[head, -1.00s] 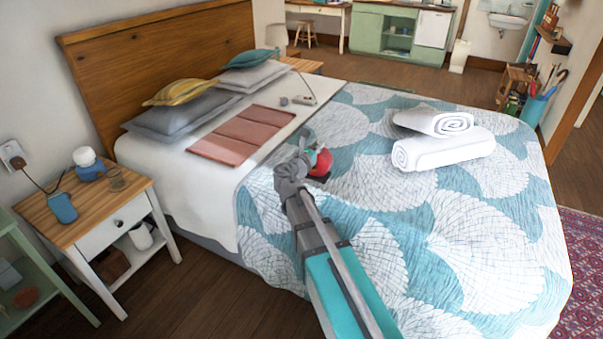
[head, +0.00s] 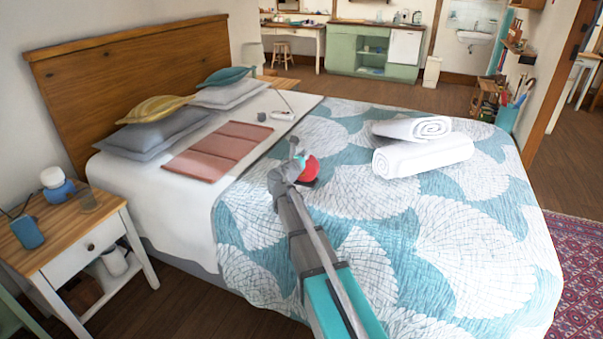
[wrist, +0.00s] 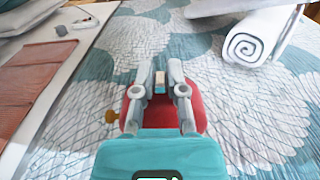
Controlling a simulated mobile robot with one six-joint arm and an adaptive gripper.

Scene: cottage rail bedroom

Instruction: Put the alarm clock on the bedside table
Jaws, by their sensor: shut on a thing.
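The alarm clock appears to be the red, rounded thing (head: 309,169) at my gripper, over the patterned bed cover; in the wrist view its red body (wrist: 193,112) shows a brass knob on the left. My gripper (wrist: 160,82) is shut on it, with its fingers covering the middle. My gripper also shows in the head view (head: 296,158). I cannot tell whether the clock touches the bed. The bedside table (head: 66,228), with a wooden top and white frame, stands at the left, beside the bed, well away from my gripper.
A blue lamp with a white top (head: 57,184), a blue box-like thing (head: 27,232) and a glass (head: 88,200) stand on the table; its front top is bare. White rolled towels (head: 422,155) and a pink folded cloth (head: 217,151) lie on the bed (head: 400,250).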

